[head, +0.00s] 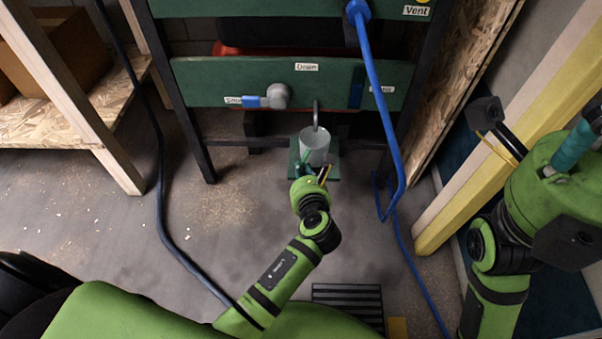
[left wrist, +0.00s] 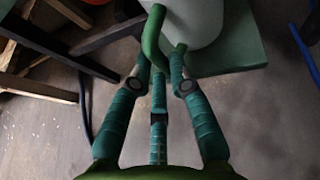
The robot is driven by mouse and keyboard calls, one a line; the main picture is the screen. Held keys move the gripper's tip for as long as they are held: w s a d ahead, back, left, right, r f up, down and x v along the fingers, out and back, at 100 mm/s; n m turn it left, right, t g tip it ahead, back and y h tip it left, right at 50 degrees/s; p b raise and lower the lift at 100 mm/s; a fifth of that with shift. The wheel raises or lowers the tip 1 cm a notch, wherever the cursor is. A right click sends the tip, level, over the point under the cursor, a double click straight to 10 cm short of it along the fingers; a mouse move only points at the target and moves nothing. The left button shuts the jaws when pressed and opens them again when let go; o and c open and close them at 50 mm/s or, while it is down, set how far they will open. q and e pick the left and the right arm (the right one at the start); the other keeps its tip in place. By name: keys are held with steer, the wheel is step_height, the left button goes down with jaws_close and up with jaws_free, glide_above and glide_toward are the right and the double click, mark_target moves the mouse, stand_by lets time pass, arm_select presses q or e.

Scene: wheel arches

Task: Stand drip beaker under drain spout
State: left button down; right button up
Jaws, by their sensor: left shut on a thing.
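The drip beaker (head: 314,144) is a pale grey-white cup under the green panel. It also shows in the left wrist view (left wrist: 197,18), with a green curved handle (left wrist: 152,40). My left gripper (head: 312,172) is shut on that handle, its teal fingers (left wrist: 158,72) on either side. The dark drain spout (head: 316,112) comes down over the beaker's mouth in the head view. A green square plate (head: 331,172) lies beneath the beaker; I cannot tell whether they touch. My right gripper (head: 580,138) is at the right edge, partly cut off, its jaws unclear.
The green panel (head: 210,78) carries labels and a grey valve knob (head: 278,96) with a blue lever. A blue hose (head: 384,120) hangs right of the beaker. A black cable (head: 161,190) crosses the floor at left. A yellow-edged post (head: 440,225) stands at right.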

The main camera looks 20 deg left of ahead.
arm_select(q)
steer(key=c, duration=1.2)
jaws_free()
steer(key=shift+f, duration=0.15)
steer(key=shift+o, duration=0.2)
